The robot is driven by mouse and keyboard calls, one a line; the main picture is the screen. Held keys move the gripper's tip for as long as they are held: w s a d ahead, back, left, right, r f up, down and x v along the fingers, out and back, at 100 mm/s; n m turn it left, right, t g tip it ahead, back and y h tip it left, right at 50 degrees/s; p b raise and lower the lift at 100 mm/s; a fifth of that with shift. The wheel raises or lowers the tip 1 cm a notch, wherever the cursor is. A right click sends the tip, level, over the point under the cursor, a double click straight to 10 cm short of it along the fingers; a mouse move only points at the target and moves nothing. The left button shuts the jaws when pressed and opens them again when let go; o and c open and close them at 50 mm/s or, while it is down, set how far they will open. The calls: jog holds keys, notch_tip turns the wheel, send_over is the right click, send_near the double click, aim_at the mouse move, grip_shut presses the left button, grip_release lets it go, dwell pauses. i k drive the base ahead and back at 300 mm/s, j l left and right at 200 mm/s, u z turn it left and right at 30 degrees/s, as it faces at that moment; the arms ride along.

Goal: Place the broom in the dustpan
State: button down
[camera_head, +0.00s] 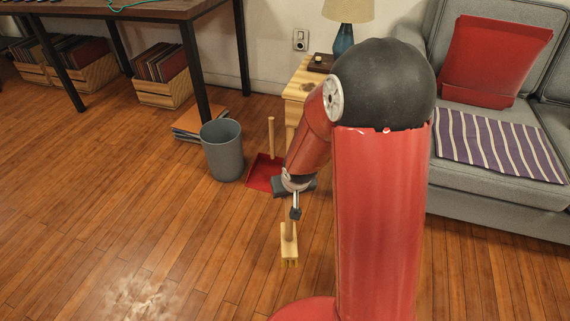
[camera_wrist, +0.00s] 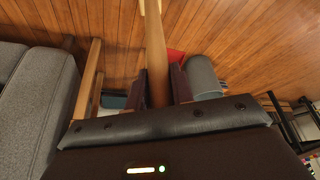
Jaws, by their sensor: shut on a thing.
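The broom (camera_head: 289,245) is a small wooden brush with a pale head. It hangs head down below my gripper (camera_head: 295,212), and appears to be above the floor. In the wrist view the jaws of my gripper (camera_wrist: 159,88) are shut on its wooden handle (camera_wrist: 156,50). The dustpan (camera_head: 261,173) is red with an upright wooden handle (camera_head: 271,137). It lies on the floor beyond my gripper, partly hidden by my arm. A bit of its red pan (camera_wrist: 176,56) shows behind the broom handle in the wrist view.
A grey bin (camera_head: 222,152) stands just left of the dustpan. A wooden side table (camera_head: 298,88) with a lamp (camera_head: 343,38) is behind my arm. A grey sofa (camera_head: 490,205) stands at the right. A pale patch (camera_head: 140,298) marks the floor lower left. The left floor is open.

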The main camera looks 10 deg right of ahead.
aim_at(266, 178)
jog(key=i+j+z, duration=0.15)
jog(key=j+z, duration=0.65)
jog(key=i+j+z, duration=0.15)
jog(key=j, duration=1.15)
jog(key=j+z, duration=0.2)
jog(key=j, duration=1.1)
jog(key=i+j, duration=0.2)
jog(key=j, duration=0.2)
jog(key=i+l, duration=0.3)
